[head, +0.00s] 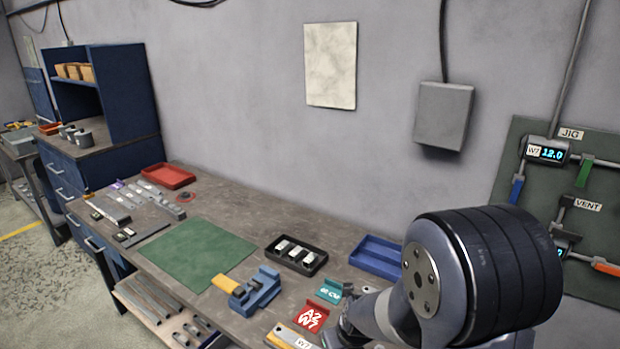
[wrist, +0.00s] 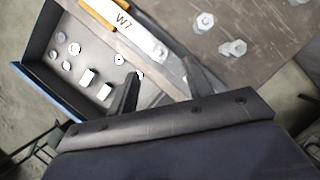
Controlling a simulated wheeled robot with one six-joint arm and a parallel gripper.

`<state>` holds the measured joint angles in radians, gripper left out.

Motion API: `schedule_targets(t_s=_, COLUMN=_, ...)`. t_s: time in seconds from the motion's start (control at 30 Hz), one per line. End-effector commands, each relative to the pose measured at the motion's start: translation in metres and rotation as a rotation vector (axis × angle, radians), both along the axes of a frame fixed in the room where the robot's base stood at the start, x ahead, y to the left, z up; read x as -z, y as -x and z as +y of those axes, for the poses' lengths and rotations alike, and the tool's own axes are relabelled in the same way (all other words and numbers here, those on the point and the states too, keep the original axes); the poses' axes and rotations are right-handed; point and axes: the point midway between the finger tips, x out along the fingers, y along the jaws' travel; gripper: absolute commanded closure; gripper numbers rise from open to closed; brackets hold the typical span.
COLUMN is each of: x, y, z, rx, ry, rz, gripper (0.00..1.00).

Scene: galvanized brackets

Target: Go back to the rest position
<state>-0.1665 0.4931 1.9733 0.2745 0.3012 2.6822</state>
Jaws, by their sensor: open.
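My gripper (wrist: 160,82) shows in the wrist view with its two dark fingers apart and nothing visible between them. It hangs over the bench by a pale strip marked W7 (wrist: 124,18) with an orange-yellow part. In the head view my arm fills the lower right, and it hides the gripper and part of the bench there.
The wrist view shows a dark bin (wrist: 42,45) of small metal parts and loose hex pieces (wrist: 232,47). The bench also holds a green mat (head: 195,255), blue fixture (head: 258,293), black tray (head: 318,268), blue tray (head: 378,247) and red card (head: 311,317). A wall panel (head: 525,130) stands right.

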Motion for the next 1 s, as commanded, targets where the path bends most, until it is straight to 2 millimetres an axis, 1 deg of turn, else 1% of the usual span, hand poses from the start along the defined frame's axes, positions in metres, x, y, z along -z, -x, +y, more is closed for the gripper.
schedule_targets(t_s=0.03, x=0.007, y=-0.002, z=0.001, rx=0.000, ry=0.001, rz=0.005, gripper=0.52)
schedule_targets(t_s=0.4, x=0.051, y=-0.019, z=0.008, rx=0.000, ry=0.001, rz=0.003, gripper=0.52)
schedule_targets(t_s=0.67, x=0.078, y=-0.029, z=0.012, rx=0.001, ry=0.001, rz=0.003, gripper=0.52)
schedule_targets(t_s=1.0, x=0.076, y=-0.029, z=0.012, rx=-0.044, ry=0.002, rz=0.002, gripper=0.52)
